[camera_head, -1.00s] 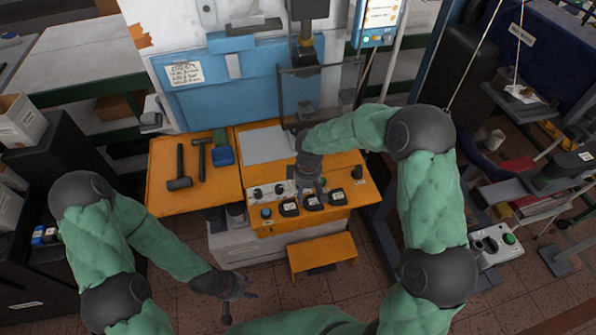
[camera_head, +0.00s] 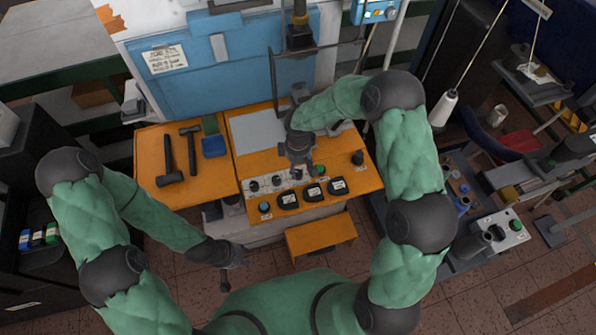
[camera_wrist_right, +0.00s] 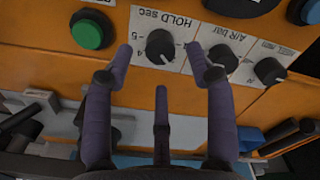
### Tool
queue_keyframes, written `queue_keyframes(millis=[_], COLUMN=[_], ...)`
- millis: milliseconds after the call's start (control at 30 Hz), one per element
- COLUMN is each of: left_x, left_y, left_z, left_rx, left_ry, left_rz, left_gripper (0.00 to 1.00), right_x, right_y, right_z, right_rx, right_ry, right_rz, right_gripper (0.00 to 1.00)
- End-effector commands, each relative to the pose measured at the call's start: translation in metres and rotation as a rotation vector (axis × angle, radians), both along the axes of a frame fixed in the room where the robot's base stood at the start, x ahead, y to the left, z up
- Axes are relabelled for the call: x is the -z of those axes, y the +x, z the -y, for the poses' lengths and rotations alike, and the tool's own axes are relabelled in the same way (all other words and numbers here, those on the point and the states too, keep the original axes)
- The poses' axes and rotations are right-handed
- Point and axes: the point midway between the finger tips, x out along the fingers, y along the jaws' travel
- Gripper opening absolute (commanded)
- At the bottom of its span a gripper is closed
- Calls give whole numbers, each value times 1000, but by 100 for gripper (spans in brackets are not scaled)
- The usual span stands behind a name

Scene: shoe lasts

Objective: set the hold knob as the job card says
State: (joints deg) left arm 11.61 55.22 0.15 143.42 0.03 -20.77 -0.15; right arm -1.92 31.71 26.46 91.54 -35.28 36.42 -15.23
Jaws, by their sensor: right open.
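The hold knob (camera_wrist_right: 160,46) is a black dial on a white plate marked HOLD sec, on the orange control panel (camera_head: 350,196). A pale mark on it points toward the lower edge in the wrist view; its exact setting is hard to read. My right gripper (camera_wrist_right: 160,52) is open, its fingers spread on either side of the knob with visible gaps. In the head view my right gripper (camera_head: 298,166) hangs over the panel and partly covers the knob. My left gripper (camera_head: 235,268) is open and empty, low in front of the bench. A handwritten card (camera_head: 164,59) hangs on the blue machine; its text is illegible.
The AIR bar knob (camera_wrist_right: 222,60) and another black knob (camera_wrist_right: 268,71) sit beside the hold knob. A green button (camera_wrist_right: 92,28) is on its other side. Hammers (camera_head: 168,162) lie on the bench's left.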

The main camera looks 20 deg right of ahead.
Motion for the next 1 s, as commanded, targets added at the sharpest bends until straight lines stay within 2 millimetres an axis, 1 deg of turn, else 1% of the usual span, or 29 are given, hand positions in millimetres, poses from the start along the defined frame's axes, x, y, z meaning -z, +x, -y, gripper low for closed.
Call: queue_keyframes(millis=[33, 100, 233, 400, 633, 667, 700, 767, 800, 833, 867, 1000], left_x=[2, 3, 4, 4, 4, 4, 4, 4, 4, 4, 4, 4], left_y=[0, 0, 0, 0, 0, 0, 0, 0, 0, 0, 0, 0], left_z=[0, 0, 0, 0, 0, 0, 0, 0, 0, 0, 0, 0], left_rx=[0, 0, 0, 0, 0, 0, 0, 0, 0, 0, 0, 0], left_ry=[0, 0, 0, 0, 0, 0, 0, 0, 0, 0, 0, 0], left_rz=[0, 0, 0, 0, 0, 0, 0, 0, 0, 0, 0, 0], left_gripper=[40, 40, 40, 40, 40, 40, 40, 40, 40, 40, 40, 40], right_x=[10, 19, 31, 38, 38, 38, 38, 38, 38, 38, 38, 38], right_y=[-1, -1, 0, 0, 0, 0, 0, 0, 0, 0, 0, 0], right_z=[0, 0, 0, 0, 0, 0, 0, 0, 0, 0, 0, 0], right_rx=[-1, 0, -1, 0, 0, 0, 0, 0, 0, 0, 0, 1], right_ry=[0, 0, 1, 0, 0, 0, 0, 0, 0, 0, 0, 1], right_rz=[-3, -1, 1, 1, 1, 1, 1, 1, 1, 1, 1, 2], right_gripper=[56, 56, 56, 56, 56, 53, 42, 25, 13, 5, 0, 0])
